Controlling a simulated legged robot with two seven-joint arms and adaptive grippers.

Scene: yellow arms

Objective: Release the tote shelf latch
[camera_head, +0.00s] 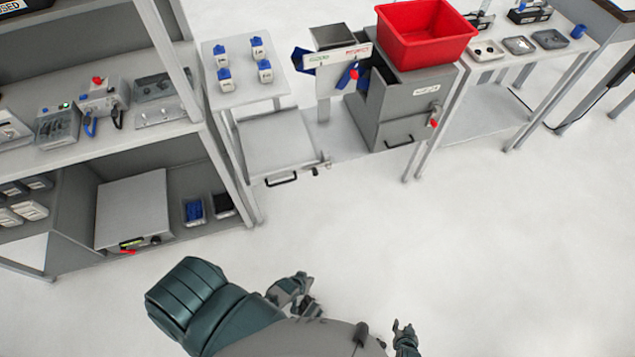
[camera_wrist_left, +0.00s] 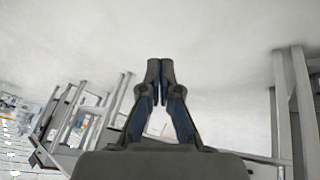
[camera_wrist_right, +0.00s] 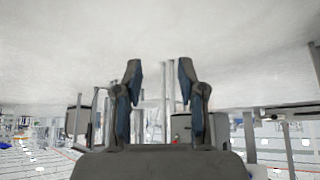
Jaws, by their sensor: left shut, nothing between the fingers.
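A red tote (camera_head: 425,32) sits on a grey cabinet (camera_head: 405,105) at the top right of the head view. The cabinet has a small red knob (camera_head: 434,123) on its right front edge and a dark handle lower on its front. To its left, a grey pull-out shelf (camera_head: 275,145) has a black handle (camera_head: 282,180) and a small latch-like fitting (camera_head: 322,164) at its right front corner. I cannot tell which part is the tote shelf latch. My left gripper (camera_wrist_left: 160,68) is shut and empty, away from the furniture. My right gripper (camera_wrist_right: 159,75) is open and empty over the floor.
A shelving unit (camera_head: 150,150) with devices and a grey box (camera_head: 133,210) stands at the left. A small table (camera_head: 240,90) holds several blue-capped bottles. A side table with trays (camera_head: 520,45) is at the right. The floor before the furniture is clear.

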